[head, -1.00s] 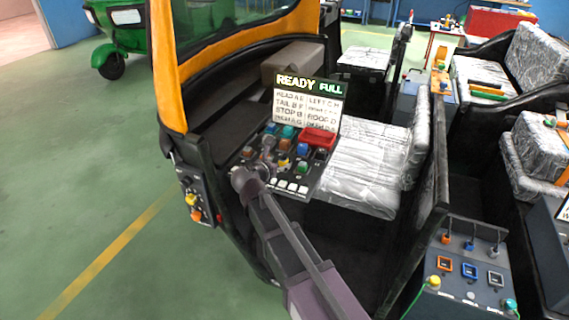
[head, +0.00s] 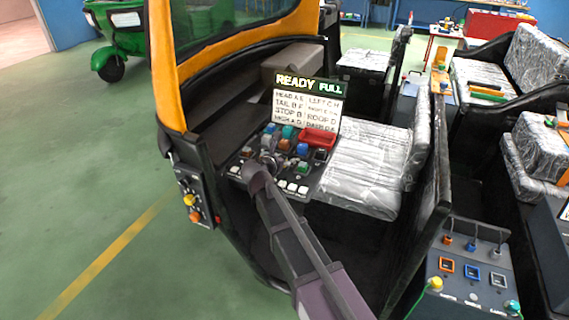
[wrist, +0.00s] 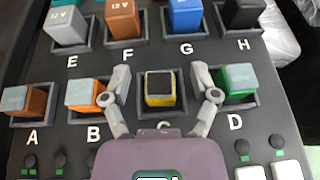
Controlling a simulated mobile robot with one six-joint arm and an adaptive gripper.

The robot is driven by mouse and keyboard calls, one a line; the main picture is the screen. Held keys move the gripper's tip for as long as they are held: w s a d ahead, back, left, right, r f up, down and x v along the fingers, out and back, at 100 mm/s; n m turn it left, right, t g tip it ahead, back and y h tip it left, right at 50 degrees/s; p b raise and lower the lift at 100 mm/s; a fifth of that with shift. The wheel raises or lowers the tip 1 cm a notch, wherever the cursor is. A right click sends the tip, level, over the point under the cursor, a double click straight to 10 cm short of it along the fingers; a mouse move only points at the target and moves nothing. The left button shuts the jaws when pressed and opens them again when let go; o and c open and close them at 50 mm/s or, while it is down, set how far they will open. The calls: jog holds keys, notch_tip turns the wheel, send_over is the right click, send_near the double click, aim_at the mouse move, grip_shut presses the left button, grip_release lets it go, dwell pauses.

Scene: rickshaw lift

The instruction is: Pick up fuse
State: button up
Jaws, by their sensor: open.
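The fuse panel (head: 318,172) sits inside the rickshaw with several coloured fuses in lettered sockets. In the wrist view a yellow fuse (wrist: 160,92) with a dark top stands in its socket between B and D. My gripper (wrist: 160,78) is open, one finger on each side of the yellow fuse, with no clear contact visible. An orange fuse (wrist: 86,94) at B is left of it and a green fuse (wrist: 237,82) at D is right. In the head view my gripper (head: 268,160) is over the panel, and my arm hides part of it.
Behind are a white fuse (wrist: 66,26) at E, a brown fuse (wrist: 122,18) at F, a blue fuse (wrist: 184,16) at G and a black one (wrist: 242,14) at H. A display board (head: 307,105) reads READY FULL. A red tray (head: 318,138) is close by.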

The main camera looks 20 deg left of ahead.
jog(key=c, duration=0.9)
jog(key=shift+o, duration=0.2)
jog(key=shift+r, duration=0.15)
notch_tip(320, 180, up, 3)
jog(key=p, duration=0.3)
jog(key=s+d+r+p, duration=0.1)
jog(key=s+d, duration=0.2)
jog(key=s, duration=0.4)
jog(key=s+d+p, duration=0.1)
jog(key=s+d, duration=0.2)
jog(key=s, duration=0.4)
jog(key=shift+s+r, duration=0.35)
jog(key=shift+s, duration=0.05)
